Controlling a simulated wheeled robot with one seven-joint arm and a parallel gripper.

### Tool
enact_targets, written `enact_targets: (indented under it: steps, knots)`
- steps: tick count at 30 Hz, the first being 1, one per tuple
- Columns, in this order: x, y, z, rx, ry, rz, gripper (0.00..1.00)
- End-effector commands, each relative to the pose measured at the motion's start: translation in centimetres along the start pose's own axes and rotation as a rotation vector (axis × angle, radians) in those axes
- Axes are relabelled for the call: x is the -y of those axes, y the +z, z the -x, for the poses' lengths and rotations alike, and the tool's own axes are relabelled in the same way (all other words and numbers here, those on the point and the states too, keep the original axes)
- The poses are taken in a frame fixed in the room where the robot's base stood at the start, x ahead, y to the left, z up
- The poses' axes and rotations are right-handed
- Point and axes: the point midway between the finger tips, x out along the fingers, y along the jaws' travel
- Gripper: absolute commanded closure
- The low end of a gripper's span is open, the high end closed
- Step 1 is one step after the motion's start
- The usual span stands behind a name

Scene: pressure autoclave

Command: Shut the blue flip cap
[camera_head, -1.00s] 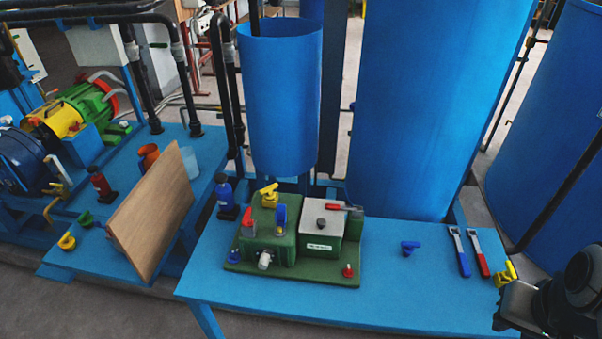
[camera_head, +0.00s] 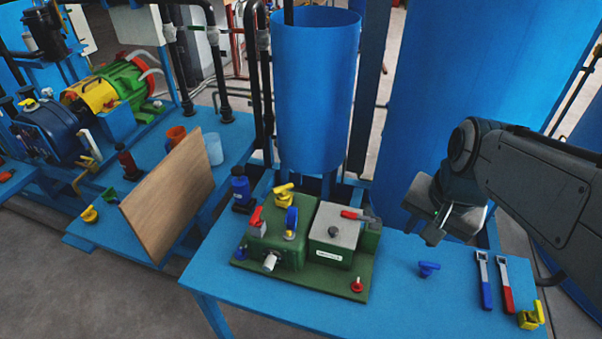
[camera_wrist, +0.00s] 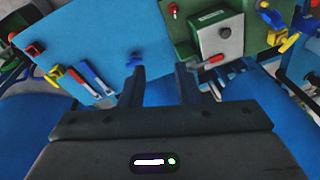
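The blue flip cap (camera_head: 291,222) looks like a blue oval piece standing upright on top of the green block (camera_head: 266,250), between a red handle (camera_head: 256,217) and a yellow valve (camera_head: 283,193). In the wrist view, a small blue piece (camera_wrist: 274,18) at the upper right may be the cap. My gripper (camera_head: 426,224) is above the back right of the blue table, well to the right of the cap and apart from it. In the wrist view, its two fingers (camera_wrist: 160,72) are spread with nothing between them.
A grey box (camera_head: 335,233) with a red lever (camera_head: 358,216) stands on the green base, between my gripper and the cap. A loose blue valve (camera_head: 428,268) and two wrenches (camera_head: 484,280) lie at the right. A blue bottle (camera_head: 240,187) stands behind left.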

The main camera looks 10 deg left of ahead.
Motion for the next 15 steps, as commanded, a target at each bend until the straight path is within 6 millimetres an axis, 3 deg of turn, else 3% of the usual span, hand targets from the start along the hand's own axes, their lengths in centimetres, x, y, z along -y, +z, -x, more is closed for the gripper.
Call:
enact_targets:
  steps: [6, 15]
  knots:
    - [8.3, -4.3, -1.4, 0.167, -0.025, -0.449, 0.71]
    - [19.1, -7.6, -5.1, 0.413, 0.068, -1.038, 0.71]
